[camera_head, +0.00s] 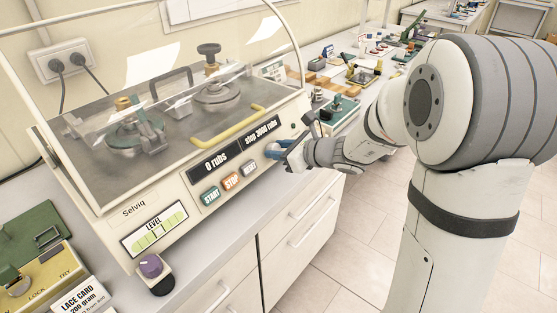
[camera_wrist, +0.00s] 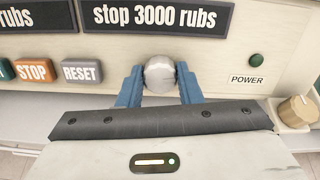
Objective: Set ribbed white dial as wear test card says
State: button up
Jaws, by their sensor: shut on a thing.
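The ribbed white dial (camera_wrist: 159,74) sits on the front panel of the Selviq machine (camera_head: 190,190), below the display (camera_wrist: 157,20) that reads "stop 3000 rubs". My gripper (camera_wrist: 160,85) has its blue fingers on either side of the dial and is shut on it. In the head view my gripper (camera_head: 283,149) is at the right end of the panel and mostly hides the dial. A second display (camera_head: 216,162) reads "0 rubs". I cannot make out a wear test card in these views.
START (camera_head: 211,195), STOP (camera_head: 232,181) and RESET (camera_wrist: 81,72) buttons lie left of the dial. A lace card (camera_head: 82,297) and purple knob (camera_head: 151,266) are at the lower left.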

jog(key=n+b, duration=0.2)
jog(key=b, duration=0.1)
jog(key=n+b, duration=0.2)
jog(key=b, duration=0.1)
jog(key=shift+f, duration=0.3)
jog(key=n+b, duration=0.2)
jog(key=shift+r+g+b, duration=0.2)
jog(key=shift+g+b, duration=0.1)
jog(key=shift+r+n, duration=0.1)
jog(key=shift+n, duration=0.2)
jog(key=o, duration=1)
jog(key=shift+d, duration=0.1)
jog(key=v, duration=0.7)
jog(key=shift+s+d+r, duration=0.1)
jog(key=shift+s+d, duration=0.05)
jog(key=shift+d, duration=0.1)
